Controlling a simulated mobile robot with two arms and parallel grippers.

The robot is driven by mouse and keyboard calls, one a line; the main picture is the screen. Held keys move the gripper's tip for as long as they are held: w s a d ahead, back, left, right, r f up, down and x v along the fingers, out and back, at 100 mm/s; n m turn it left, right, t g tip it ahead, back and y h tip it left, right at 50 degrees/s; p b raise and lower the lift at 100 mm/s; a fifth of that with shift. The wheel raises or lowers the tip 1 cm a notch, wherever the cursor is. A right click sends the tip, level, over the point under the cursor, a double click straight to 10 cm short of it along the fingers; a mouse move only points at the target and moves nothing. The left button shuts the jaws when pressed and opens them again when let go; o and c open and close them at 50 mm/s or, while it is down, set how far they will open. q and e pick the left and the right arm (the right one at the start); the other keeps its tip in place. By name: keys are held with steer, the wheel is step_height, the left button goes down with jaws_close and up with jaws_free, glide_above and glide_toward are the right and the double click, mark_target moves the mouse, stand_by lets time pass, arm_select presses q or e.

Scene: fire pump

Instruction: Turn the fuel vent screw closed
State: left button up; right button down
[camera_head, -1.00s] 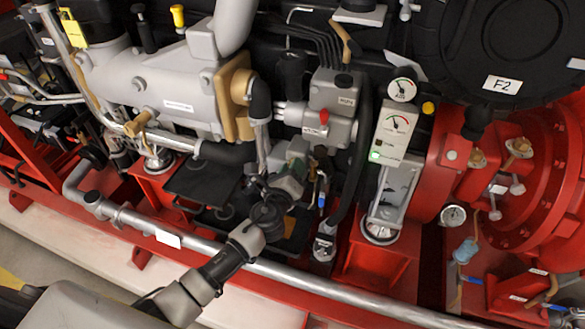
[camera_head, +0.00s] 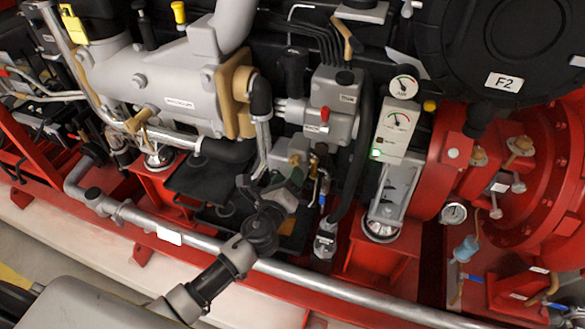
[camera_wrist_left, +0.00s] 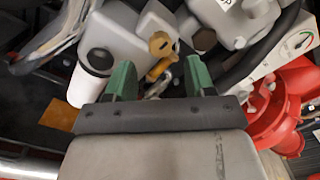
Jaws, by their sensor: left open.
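In the left wrist view, a brass, key-shaped screw head (camera_wrist_left: 161,44), which looks like the fuel vent screw, stands just beyond my left fingertips with a brass fitting below it. My left gripper (camera_wrist_left: 160,80) is open with nothing between its green fingers, and the screw lies ahead of the gap. In the head view, my left gripper (camera_head: 288,187) is in front of the grey fuel block below the engine, and a small brass spot (camera_head: 295,160) shows just above its fingers. The screw's exact turn is hard to tell there. My right gripper is not in view.
A grey block with a red knob (camera_head: 324,114) and a black hose (camera_head: 358,165) stand close to the right of the gripper. A gauge panel (camera_head: 396,130) is further right. A silver pipe (camera_head: 290,272) runs along the front below my arm.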

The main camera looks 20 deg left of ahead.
arm_select(q)
steer(key=s, duration=0.6)
steer(key=shift+s, duration=0.25)
steer(key=shift+a, duration=0.1)
steer(key=s+a+f+n+g, duration=0.2)
steer(key=s+f+n+g, duration=0.1)
steer(key=f, duration=0.6)
steer(key=s+a+f+n+g+y, duration=0.1)
steer(key=s+f+n+g, duration=0.25)
steer(key=f, duration=0.55)
steer(key=s+a+f+n+g, duration=0.2)
steer(key=s+f+n, duration=0.15)
steer(key=f, duration=0.65)
steer(key=s+f+n+g, duration=0.4)
steer(key=s+f+n, duration=0.3)
steer(key=s, duration=0.8)
steer(key=s+a+f+n+g, duration=0.1)
steer(key=s+f+n+g, duration=0.3)
steer(key=s+f+n, duration=0.4)
steer(key=s+f, duration=0.2)
steer(key=s, duration=0.5)
steer(key=shift+s+a+f+p, duration=0.15)
steer(key=shift+s+f+p, duration=0.1)
steer(key=shift+p, duration=0.05)
steer(key=shift+g, duration=0.25)
